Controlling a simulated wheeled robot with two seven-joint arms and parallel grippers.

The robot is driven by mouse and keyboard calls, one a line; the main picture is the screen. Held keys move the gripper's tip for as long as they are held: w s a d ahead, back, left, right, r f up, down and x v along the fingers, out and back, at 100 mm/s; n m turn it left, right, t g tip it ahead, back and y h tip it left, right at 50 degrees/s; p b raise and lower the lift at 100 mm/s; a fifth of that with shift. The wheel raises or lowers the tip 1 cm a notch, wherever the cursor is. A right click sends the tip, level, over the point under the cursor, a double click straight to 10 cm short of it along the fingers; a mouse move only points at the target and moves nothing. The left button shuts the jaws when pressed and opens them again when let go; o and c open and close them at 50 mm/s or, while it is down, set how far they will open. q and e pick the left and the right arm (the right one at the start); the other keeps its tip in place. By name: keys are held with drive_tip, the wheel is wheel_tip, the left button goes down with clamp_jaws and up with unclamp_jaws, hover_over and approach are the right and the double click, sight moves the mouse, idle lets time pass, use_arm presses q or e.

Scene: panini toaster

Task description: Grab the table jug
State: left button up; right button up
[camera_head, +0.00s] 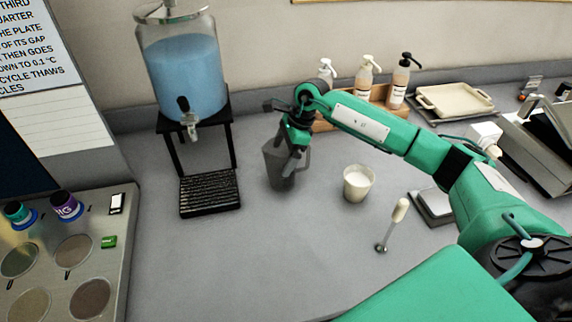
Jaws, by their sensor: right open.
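The table jug (277,172) is a dark grey vessel standing on the grey counter, left of a cup and right of the drink dispenser. My right gripper (293,150) is at the end of the green arm that comes in from the right. It points down at the jug's upper right side, with its fingers open and overlapping the jug in the view. Whether the fingers touch the jug or straddle its handle cannot be told. My left gripper is not in view.
A dispenser with blue liquid (185,75) stands on a black stand, with a drip tray (210,192) below. Pump bottles (364,78) are behind.

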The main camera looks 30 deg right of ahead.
drive_tip(key=c, duration=1.4)
drive_tip(key=shift+o, duration=0.2)
drive_tip(key=shift+r, duration=0.1)
